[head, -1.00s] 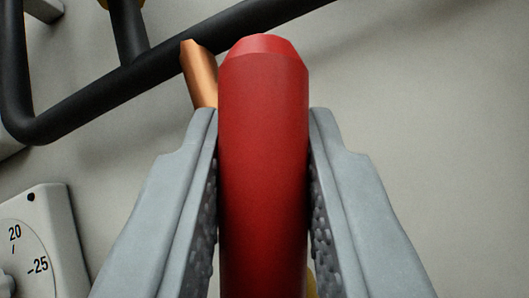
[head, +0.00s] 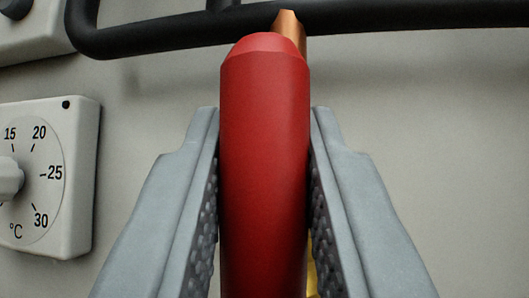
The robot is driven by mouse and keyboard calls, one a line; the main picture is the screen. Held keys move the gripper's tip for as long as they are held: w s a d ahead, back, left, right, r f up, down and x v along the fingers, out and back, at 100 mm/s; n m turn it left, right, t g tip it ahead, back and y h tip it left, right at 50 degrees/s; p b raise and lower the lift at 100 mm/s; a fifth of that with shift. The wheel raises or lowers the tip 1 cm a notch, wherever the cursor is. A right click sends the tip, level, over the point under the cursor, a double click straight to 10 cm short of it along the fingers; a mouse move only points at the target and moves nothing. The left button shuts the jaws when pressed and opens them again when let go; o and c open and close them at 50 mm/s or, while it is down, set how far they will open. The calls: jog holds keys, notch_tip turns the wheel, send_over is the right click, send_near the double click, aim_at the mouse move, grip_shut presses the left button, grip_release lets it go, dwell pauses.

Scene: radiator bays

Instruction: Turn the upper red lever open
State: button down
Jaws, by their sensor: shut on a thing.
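A red lever (head: 264,150) fills the middle of the head view, its tapered end pointing up in the picture. My gripper (head: 264,125) is shut on it, one grey finger against each side. The lever hides most of what lies behind it, and its lower end runs out of the picture. I cannot tell from this view whether it is the upper lever or what it turns.
A black pipe (head: 400,17) runs across the top. A copper-coloured piece (head: 288,27) shows behind the lever's tip, and a yellow piece (head: 313,268) low on its right. A white thermostat dial (head: 45,175) sits on the wall at left. The wall at right is bare.

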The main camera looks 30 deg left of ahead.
aim_at(266, 214)
jog(key=shift+f, duration=0.15)
jog(key=c, duration=1.3)
grip_release()
jog(key=shift+o, duration=0.2)
jog(key=v, duration=0.5)
jog(key=shift+s+d, duration=0.2)
jog(key=shift+s, duration=0.15)
jog(key=s+d, duration=0.5)
jog(key=s, duration=0.4)
jog(key=shift+s+d, duration=0.25)
jog(key=shift+d, duration=0.15)
